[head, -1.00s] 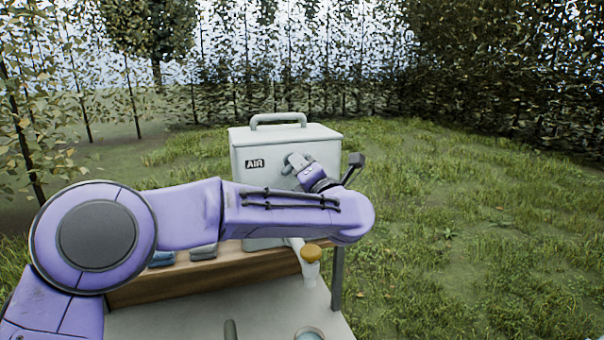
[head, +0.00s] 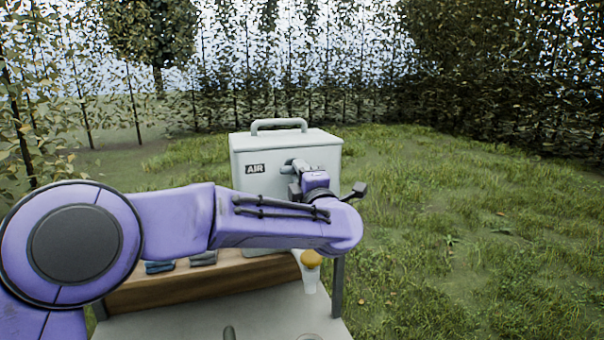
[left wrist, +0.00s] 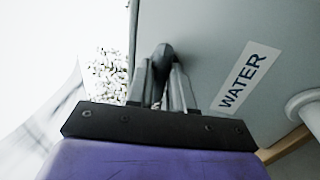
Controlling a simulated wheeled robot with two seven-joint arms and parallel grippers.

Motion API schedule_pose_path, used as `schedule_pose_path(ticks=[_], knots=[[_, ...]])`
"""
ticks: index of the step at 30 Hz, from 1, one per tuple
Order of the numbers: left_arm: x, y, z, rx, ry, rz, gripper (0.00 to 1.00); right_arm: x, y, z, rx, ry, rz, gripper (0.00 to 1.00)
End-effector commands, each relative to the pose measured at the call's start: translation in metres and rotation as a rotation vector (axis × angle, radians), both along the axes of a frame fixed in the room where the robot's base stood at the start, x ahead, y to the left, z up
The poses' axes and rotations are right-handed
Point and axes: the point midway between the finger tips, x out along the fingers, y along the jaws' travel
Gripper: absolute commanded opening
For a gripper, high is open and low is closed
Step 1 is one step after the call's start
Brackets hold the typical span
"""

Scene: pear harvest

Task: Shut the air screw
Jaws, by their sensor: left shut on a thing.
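The grey metal box (head: 262,180) carries an AIR label (head: 255,169) on its front face. My left gripper (head: 294,167) is at that face, just right of the label. In the left wrist view the fingers (left wrist: 163,88) are closed around a dark knob (left wrist: 163,57), which I take to be the air screw. The fingers and wrist hide most of the screw in the head view, so I cannot tell how far it is turned. My right gripper is not in view.
A WATER label (left wrist: 240,77) and a pale pipe (left wrist: 306,106) show on the box. Open grass (head: 470,230) lies to the right.

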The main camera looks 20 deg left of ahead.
Motion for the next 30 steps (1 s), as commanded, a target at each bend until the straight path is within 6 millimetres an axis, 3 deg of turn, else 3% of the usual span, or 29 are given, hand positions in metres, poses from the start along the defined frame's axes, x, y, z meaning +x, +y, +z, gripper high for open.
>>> schedule_pose_path(ticks=[13, 14, 15, 16, 25, 30], knots=[[0.0, 0.003, 0.007, 0.009, -0.008, 0.005, 0.0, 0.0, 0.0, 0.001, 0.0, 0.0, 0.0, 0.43], [0.0, 0.003, 0.007, 0.009, -0.008, 0.005, 0.31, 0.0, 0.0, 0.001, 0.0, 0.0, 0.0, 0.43], [0.0, 0.003, 0.007, 0.009, -0.008, 0.005, 0.44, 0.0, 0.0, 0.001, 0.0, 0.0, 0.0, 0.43], [0.0, 0.003, 0.007, 0.009, -0.007, 0.004, 0.47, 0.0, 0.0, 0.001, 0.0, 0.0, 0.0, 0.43], [-0.002, -0.001, 0.002, 0.008, -0.002, -0.001, 0.47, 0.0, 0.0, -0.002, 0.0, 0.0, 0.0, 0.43], [-0.026, -0.017, -0.009, 0.01, -0.003, -0.001, 0.47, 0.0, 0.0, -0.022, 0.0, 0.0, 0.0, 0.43]])
